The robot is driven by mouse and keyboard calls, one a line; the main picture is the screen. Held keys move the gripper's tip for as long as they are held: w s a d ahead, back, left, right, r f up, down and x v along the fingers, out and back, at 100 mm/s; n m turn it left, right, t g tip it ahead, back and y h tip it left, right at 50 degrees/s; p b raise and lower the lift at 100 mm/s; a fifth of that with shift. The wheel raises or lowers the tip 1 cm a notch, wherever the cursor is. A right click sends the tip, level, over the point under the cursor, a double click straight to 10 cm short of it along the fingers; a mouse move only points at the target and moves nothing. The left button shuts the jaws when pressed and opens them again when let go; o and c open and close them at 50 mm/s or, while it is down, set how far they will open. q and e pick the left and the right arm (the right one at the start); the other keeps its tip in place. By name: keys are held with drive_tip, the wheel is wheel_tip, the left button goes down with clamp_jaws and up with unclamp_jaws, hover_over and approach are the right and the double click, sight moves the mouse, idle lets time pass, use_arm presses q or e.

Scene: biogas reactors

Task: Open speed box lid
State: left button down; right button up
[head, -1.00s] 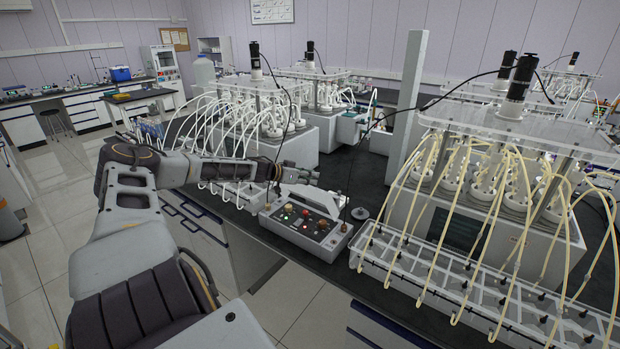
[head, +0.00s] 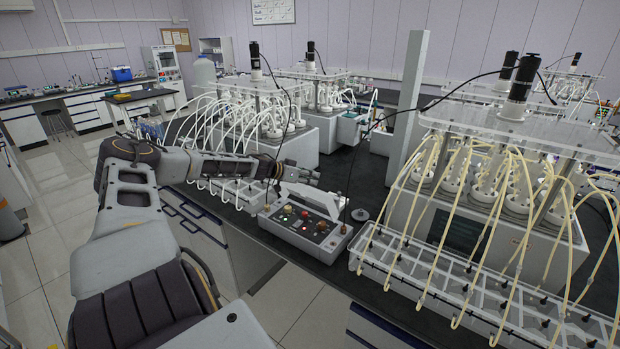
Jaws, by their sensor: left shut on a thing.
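The speed box (head: 293,238) is a small light-grey control box near the front edge of the dark bench. Its sloped panel carries small coloured buttons and lights, which are exposed. The lid (head: 318,199) is a pale plate standing raised and tilted at the back of the panel. My left gripper (head: 314,178) reaches in from the left and is shut at the lid's upper edge. The fingertips are small in the picture, and their exact contact is hard to see. My right gripper is not in view.
A reactor unit with beige tubes (head: 480,215) and a clear tube rack (head: 470,285) stands close on the right. Another unit with white tubes (head: 258,125) stands behind my left forearm. A grey post (head: 410,110) rises behind.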

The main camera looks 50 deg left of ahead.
use_arm(q)
drive_tip(key=shift+s+f, duration=0.15)
drive_tip(key=shift+f, duration=0.5)
idle(0.8)
drive_tip(key=c, duration=1.5)
unclamp_jaws()
drive_tip(key=shift+o, duration=0.9)
drive_tip(key=shift+a, duration=0.1)
drive_tip(key=shift+w+a+f, duration=0.15)
drive_tip(key=shift+w+a, duration=0.1)
drive_tip(key=shift+w, duration=0.25)
drive_tip(key=shift+s+d+r, duration=0.2)
drive_tip(key=shift+s+r, duration=0.05)
drive_tip(key=shift+r, duration=0.2)
drive_tip(key=shift+s+a, duration=0.1)
drive_tip(key=shift+a, duration=0.05)
